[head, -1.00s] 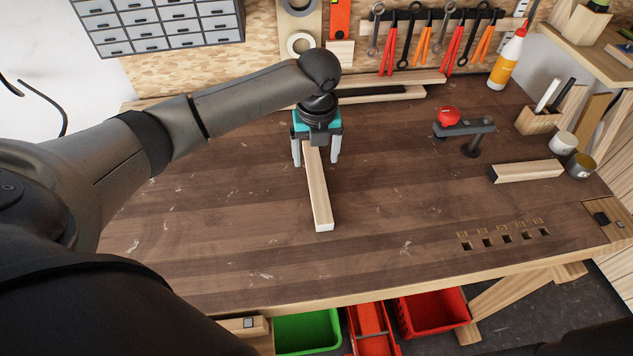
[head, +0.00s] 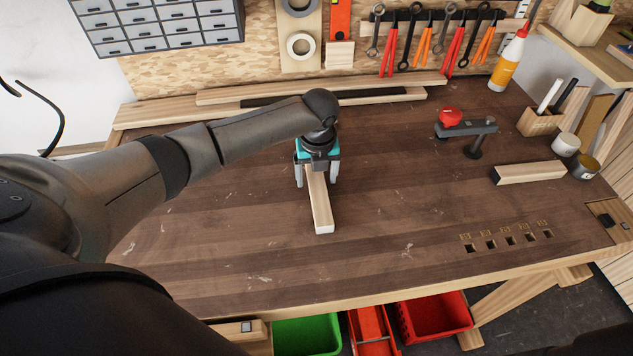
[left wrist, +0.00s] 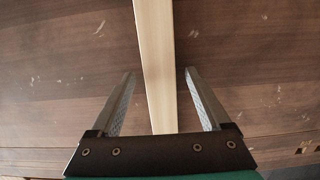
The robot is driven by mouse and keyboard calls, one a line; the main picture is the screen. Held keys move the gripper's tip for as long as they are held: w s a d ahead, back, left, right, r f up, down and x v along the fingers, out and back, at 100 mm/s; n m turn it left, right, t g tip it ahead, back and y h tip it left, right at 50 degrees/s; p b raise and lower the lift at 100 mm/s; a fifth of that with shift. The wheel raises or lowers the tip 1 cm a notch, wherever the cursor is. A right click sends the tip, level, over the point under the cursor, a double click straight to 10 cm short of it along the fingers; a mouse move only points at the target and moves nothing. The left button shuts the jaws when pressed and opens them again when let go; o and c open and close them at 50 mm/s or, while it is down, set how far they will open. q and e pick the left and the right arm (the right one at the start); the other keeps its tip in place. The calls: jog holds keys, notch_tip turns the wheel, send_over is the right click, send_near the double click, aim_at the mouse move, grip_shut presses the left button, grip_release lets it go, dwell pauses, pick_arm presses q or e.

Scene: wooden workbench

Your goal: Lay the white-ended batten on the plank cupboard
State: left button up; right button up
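The white-ended batten (head: 320,207) lies on the workbench in the middle of the head view, its white end toward the front edge. My left gripper (head: 316,184) is above its far part, pointing down, with one finger on each side. In the left wrist view, the batten (left wrist: 157,50) runs between the open fingers of my left gripper (left wrist: 160,74), with a gap on both sides. The gripper hides the batten's far end in the head view. I cannot make out a plank cupboard in either view. My right gripper is not in view.
A black-ended batten (head: 530,172) lies at the right. A dark clamp with a red knob (head: 450,117) stands behind it. Long planks (head: 160,112) lie along the back. Small square holes (head: 508,241) are near the front right. The bench's front left is clear.

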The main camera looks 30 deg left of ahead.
pick_arm(q)
grip_shut()
dwell(0.4)
jog(key=shift+r, duration=0.1)
